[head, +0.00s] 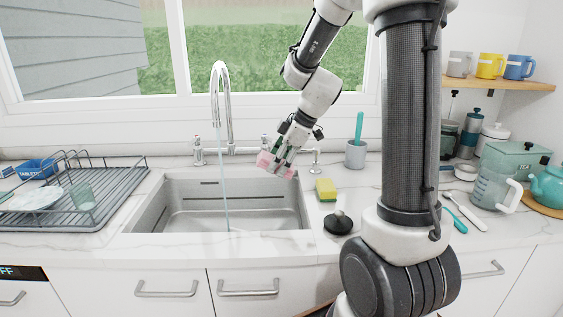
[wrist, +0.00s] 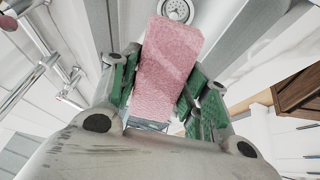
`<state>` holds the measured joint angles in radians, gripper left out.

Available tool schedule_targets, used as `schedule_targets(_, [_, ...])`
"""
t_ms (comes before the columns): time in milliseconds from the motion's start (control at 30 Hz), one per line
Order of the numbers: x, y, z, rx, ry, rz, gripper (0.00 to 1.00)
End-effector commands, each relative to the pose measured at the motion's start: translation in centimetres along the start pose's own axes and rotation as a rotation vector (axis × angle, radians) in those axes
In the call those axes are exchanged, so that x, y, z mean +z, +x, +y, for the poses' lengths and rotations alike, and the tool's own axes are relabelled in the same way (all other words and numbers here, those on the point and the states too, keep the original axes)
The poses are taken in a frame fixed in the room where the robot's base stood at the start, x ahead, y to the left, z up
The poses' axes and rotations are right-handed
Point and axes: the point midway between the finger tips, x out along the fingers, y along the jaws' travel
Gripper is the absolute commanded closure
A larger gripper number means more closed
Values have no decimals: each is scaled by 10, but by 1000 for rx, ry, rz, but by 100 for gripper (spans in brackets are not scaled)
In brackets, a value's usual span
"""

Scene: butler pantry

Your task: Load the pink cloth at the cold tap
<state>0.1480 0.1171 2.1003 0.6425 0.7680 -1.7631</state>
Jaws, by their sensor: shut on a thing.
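The pink cloth (head: 265,161) is folded into a thick pad. My gripper (head: 281,154) is shut on it, over the back right part of the sink (head: 180,212). In the wrist view the cloth (wrist: 168,62) sticks out between the green finger pads of my gripper (wrist: 158,98). The chrome tap (head: 221,90) has a tall curved spout behind the sink. A thin stream of water (head: 225,195) falls from it into the basin, left of the cloth and apart from it. Tap handles stand at left (head: 197,151) and right (head: 315,158); I cannot read which is cold.
A dish rack (head: 95,190) stands left of the sink. A yellow sponge (head: 326,189), a black sink plunger or stopper (head: 338,222) and a grey cup with a teal brush (head: 356,153) stand to the right. The window is behind the tap. The basin looks empty apart from the water.

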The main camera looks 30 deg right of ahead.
Motion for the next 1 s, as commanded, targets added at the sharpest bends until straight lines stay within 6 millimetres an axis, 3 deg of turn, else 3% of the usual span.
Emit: schedule_targets(1000, [-81, 71, 23, 0, -1, -1, 73])
